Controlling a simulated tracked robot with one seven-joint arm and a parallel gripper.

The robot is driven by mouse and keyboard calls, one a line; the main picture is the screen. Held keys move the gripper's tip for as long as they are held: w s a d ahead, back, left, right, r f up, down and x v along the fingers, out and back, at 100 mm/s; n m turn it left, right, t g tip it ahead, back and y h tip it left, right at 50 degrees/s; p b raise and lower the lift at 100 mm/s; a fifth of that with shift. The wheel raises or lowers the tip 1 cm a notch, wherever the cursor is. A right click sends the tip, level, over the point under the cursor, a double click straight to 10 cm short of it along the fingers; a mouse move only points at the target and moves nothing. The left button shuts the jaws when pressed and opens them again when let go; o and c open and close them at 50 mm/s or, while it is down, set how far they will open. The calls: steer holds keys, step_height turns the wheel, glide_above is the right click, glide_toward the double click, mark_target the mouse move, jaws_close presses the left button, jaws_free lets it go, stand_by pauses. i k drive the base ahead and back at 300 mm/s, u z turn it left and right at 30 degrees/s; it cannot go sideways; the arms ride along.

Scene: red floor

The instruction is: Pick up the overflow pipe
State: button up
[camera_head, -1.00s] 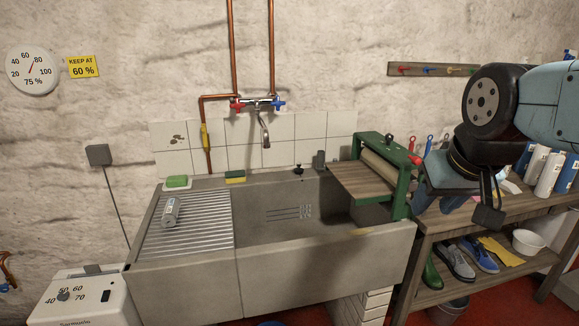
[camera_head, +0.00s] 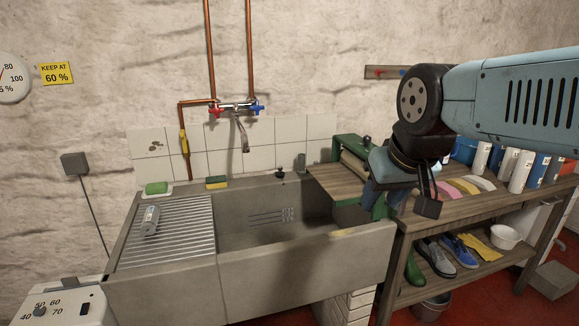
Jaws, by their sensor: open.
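A short grey upright cylinder (camera_head: 301,163), which looks like the overflow pipe, stands on the back rim of the stone sink (camera_head: 290,244), just left of the green-framed mangle. It is small in view, so I cannot be sure what it is. A black plug-like piece (camera_head: 279,173) is on the rim to its left. My gripper (camera_head: 407,203) is open and empty. It points down at the right, in front of the mangle and the bench's left end, well right of the grey cylinder.
The green mangle (camera_head: 345,146) has a wooden board (camera_head: 337,181) over the sink's right end. A tap (camera_head: 240,128) hangs above the basin. A bottle (camera_head: 150,220) lies on the ribbed drainer. The wooden bench (camera_head: 408,220) at right holds several bottles. The basin's middle is clear.

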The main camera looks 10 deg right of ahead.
mark_target(302, 170)
steer(key=u, duration=0.35)
steer(key=i, duration=0.95)
steer(key=z, duration=0.45)
